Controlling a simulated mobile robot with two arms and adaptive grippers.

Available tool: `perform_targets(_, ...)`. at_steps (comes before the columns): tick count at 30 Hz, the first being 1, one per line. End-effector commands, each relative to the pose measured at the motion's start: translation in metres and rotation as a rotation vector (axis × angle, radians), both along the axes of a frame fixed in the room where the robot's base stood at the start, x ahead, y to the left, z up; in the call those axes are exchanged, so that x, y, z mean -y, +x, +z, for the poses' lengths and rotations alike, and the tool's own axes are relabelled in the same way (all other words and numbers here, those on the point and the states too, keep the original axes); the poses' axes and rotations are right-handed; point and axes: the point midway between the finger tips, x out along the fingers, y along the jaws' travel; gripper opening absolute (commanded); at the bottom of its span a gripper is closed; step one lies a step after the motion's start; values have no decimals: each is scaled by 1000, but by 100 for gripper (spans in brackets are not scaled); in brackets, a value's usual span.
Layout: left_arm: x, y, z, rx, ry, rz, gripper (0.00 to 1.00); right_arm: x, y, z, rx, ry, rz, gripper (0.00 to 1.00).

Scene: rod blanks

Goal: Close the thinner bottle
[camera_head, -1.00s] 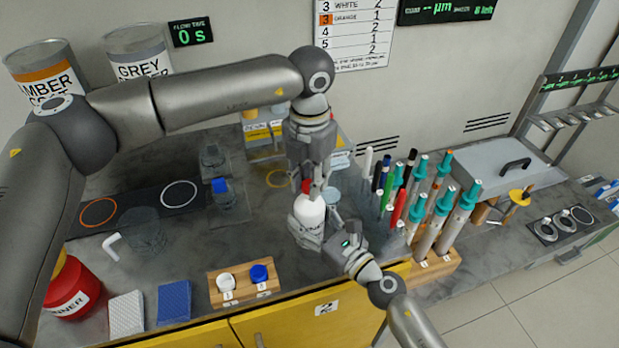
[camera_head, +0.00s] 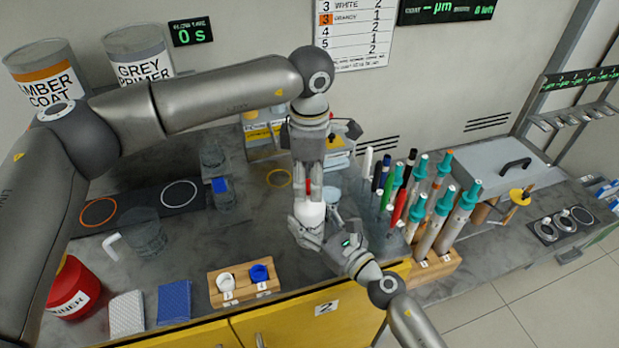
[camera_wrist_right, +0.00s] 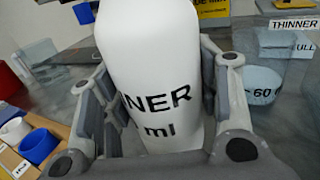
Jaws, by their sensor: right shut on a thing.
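The thinner bottle (camera_head: 310,213), white with black lettering, stands upright near the counter's front. In the right wrist view it fills the middle (camera_wrist_right: 155,60), lettered "NNER" and "ml", its top out of frame. My right gripper (camera_head: 312,232) is shut around its body, one finger on each side. My left gripper (camera_head: 308,195) points straight down over the bottle's top, its fingers at the neck. A small red patch, perhaps the cap (camera_head: 309,158), shows between the left fingers. The fingers hide the bottle's mouth, so I cannot tell how the cap sits or whether they grip it.
A wooden block (camera_head: 243,285) with a white and a blue cap stands front left. Markers and teal-topped tubes (camera_head: 437,215) stand close on the right. A clear beaker (camera_head: 146,232) and a red container (camera_head: 71,290) are on the left.

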Motion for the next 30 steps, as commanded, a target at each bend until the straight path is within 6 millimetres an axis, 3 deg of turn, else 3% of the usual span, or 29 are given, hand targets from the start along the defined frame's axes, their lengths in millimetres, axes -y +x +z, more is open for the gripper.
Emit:
perform_targets(10,0,0,3,-1,-1,0,47,0,0,0,-1,0,0,0)
perform_targets(21,1,0,44,0,-1,0,47,0,0,-1,-1,0,0,0)
perform_targets(30,0,-1,45,-2,-1,2,45,0,0,-1,-1,0,0,0)
